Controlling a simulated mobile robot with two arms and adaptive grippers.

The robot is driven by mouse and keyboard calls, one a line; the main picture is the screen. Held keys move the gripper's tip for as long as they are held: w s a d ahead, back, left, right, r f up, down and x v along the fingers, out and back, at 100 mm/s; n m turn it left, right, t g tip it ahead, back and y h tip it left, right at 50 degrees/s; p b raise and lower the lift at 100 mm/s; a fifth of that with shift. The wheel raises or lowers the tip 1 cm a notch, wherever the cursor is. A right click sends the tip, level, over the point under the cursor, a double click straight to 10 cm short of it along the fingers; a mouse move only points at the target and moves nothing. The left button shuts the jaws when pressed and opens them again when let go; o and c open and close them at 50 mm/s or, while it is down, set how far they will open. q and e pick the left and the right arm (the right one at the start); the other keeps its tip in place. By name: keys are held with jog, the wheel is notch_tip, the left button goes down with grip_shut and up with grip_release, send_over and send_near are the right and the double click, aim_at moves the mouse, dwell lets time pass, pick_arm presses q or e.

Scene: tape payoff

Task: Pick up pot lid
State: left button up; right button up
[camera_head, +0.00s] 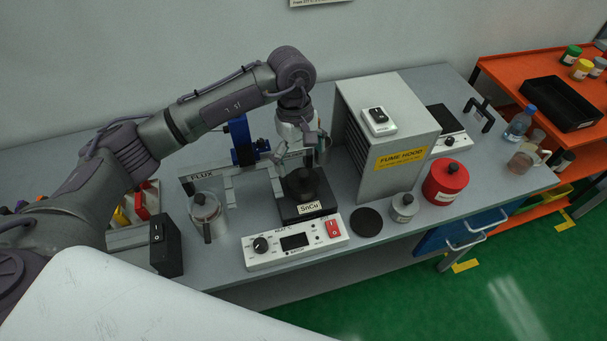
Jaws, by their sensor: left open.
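A flat round black disc (366,222), which looks like the pot lid, lies on the grey bench to the right of the control box. The black solder pot (303,184) sits on a dark base labelled SnCu (308,209). I cannot tell whether anything covers its top. My left gripper (303,157) points down above the pot, open, with no object visible between its fingers. It is up and to the left of the black disc, apart from it. My right gripper is out of view.
A white control box (293,241) stands in front of the pot. The fume hood box (386,138) rises close on the right. A grey jar (404,207) and a red container (445,182) stand right of the disc. A flux can (207,217) stands left.

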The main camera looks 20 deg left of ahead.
aim_at(303, 173)
pick_arm(q)
jog(key=f+p, duration=0.2)
jog(key=f, duration=0.1)
jog(key=f+p, duration=0.1)
jog(key=shift+d+f, duration=0.3)
jog(key=shift+f, duration=0.5)
jog(key=c, duration=0.9)
jog(key=shift+s, duration=0.1)
jog(key=c, duration=0.8)
grip_shut()
